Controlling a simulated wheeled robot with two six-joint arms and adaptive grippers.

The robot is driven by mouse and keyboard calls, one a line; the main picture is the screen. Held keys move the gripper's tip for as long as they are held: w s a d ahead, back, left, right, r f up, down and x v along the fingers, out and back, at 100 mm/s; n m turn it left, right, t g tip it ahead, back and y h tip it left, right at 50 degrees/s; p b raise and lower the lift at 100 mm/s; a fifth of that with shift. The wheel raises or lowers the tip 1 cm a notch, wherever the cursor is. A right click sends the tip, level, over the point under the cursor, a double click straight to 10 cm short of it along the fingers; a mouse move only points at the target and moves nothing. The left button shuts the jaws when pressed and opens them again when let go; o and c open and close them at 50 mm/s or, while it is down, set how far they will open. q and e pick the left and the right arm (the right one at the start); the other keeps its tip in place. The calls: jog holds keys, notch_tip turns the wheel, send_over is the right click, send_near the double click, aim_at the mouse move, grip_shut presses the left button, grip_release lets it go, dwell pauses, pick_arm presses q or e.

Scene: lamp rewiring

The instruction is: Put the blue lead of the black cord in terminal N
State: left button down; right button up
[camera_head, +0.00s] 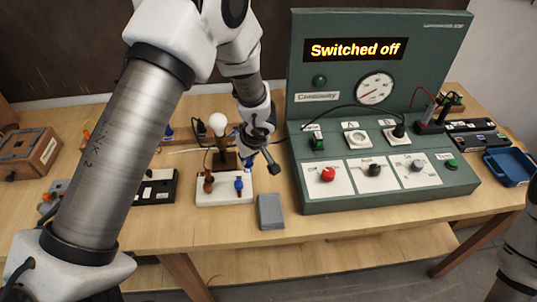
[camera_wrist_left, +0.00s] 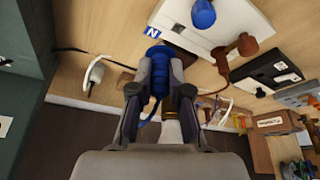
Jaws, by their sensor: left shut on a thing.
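My left gripper (camera_wrist_left: 160,95) is shut on a ribbed blue lead (camera_wrist_left: 158,78), held upright between its fingers. In the head view the left gripper (camera_head: 262,158) is above the right back side of a white terminal block (camera_head: 222,199). The block carries a blue post (camera_head: 239,184) and a brown post (camera_head: 208,183). In the left wrist view a blue N label (camera_wrist_left: 152,32) is on the block's edge, just beyond the lead's tip. Whether the lead touches the block cannot be told. A black cord (camera_wrist_left: 68,50) runs at the left of that view; its link to the lead is hidden.
A green test panel (camera_head: 390,201) reading "Switched off" stands to the right. A grey block (camera_head: 270,211) lies in front. A bulb (camera_head: 217,124) stands behind the terminal block. A blue tray (camera_head: 512,167) is far right.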

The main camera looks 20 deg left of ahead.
pick_arm(q)
jog(key=a+f+n+b, duration=0.1)
jog(key=a+f+n+g+b, duration=0.1)
jog(key=a+f+n+b, duration=0.1)
jog(key=shift+s+y, duration=0.4)
jog(key=f+b, duration=0.1)
jog(key=b, duration=0.1)
jog(key=shift+s+f+b, duration=0.15)
jog(key=shift+f+b, duration=0.05)
jog(key=shift+b, duration=0.15)
jog(key=shift+f, duration=0.75)
pick_arm(e)
notch_tip(320, 180, down, 4)
jog(key=shift+w+f, duration=0.1)
jog(key=shift+f, duration=0.15)
pick_arm(q)
jog(key=shift+p, duration=0.7)
pick_arm(e)
jog(key=shift+r, duration=0.6)
